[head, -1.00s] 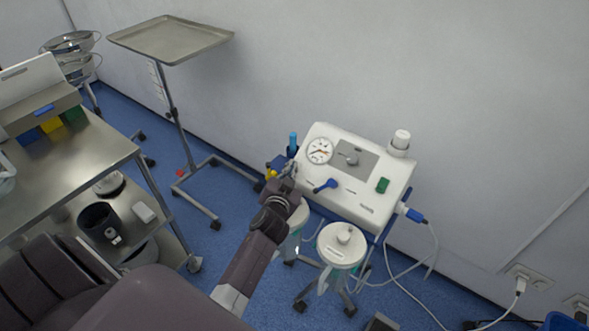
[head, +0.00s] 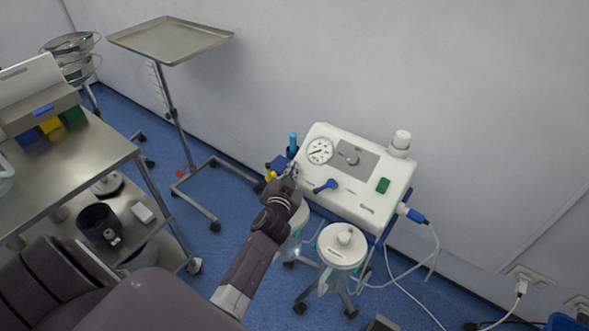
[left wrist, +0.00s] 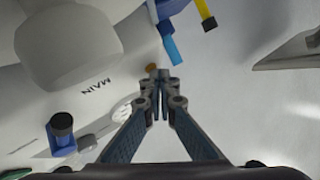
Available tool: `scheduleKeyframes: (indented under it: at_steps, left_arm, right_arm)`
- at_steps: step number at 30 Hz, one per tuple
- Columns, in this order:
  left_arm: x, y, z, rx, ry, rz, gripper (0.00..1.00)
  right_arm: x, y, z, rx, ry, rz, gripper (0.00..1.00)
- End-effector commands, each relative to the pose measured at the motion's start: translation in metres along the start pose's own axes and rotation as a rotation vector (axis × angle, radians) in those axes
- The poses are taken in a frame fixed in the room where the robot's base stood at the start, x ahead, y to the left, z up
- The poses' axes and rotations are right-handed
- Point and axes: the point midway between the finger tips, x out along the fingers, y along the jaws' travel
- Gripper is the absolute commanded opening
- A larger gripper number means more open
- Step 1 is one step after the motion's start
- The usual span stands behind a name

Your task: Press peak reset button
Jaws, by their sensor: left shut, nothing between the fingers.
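The white suction machine (head: 350,190) stands on a wheeled stand by the wall. My left gripper (head: 291,172) is at the machine's left edge, below the gauge. In the left wrist view its shut, empty fingertips (left wrist: 162,75) are close to a small brass-coloured round part (left wrist: 151,68) at the panel's edge. I cannot tell whether they touch, or whether that part is the peak reset button. My right gripper is not in view.
Blue and yellow fittings (head: 276,168) sit just left of the gripper. A lidded jar (head: 342,244) hangs below the machine, with loose tubing at its right. A tray stand (head: 170,40) and a steel trolley (head: 75,160) are at the left.

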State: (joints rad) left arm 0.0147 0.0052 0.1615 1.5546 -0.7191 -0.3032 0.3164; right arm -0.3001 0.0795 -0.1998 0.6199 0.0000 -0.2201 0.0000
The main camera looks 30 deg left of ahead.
Motion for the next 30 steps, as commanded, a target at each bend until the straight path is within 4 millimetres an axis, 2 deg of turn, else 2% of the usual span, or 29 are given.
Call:
scheduleKeyframes:
  at_steps: [12, 22, 30]
  left_arm:
    - [0.001, 0.001, 0.001, -0.001, -0.002, 0.0, 0.0]
    - [-0.009, -0.007, -0.007, -0.002, -0.002, 0.001, 0.0]
    - [-0.01, -0.007, -0.006, -0.001, -0.001, 0.0, 0.0]
  right_arm:
    - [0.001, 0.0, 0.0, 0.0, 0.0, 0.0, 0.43]
    - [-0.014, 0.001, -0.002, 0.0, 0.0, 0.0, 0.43]
    - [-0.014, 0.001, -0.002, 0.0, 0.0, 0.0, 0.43]
